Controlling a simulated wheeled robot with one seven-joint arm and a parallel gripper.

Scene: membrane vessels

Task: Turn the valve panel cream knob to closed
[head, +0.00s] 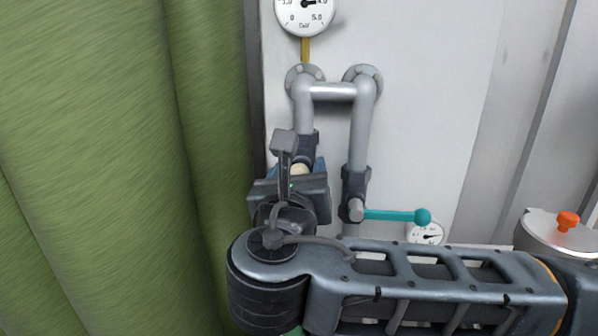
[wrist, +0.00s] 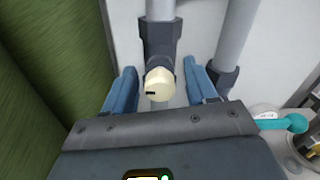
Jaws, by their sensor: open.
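The cream knob (wrist: 159,83) sits on a dark valve body (wrist: 160,42) on the left grey pipe. It has a short dark mark near its left side. My gripper (wrist: 160,88) is open, with one blue finger on each side of the knob and visible gaps between. In the head view my gripper (head: 290,178) covers most of the knob, and only a small cream part (head: 299,169) shows. Whether the fingertips reach past the knob's face cannot be told.
A teal lever (head: 395,215) points right from the valve on the right pipe (head: 362,130). Gauges hang above (head: 305,12) and at lower right (head: 425,232). A green curtain (head: 110,150) hangs close on the left. A metal vessel with an orange knob (head: 567,221) stands at right.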

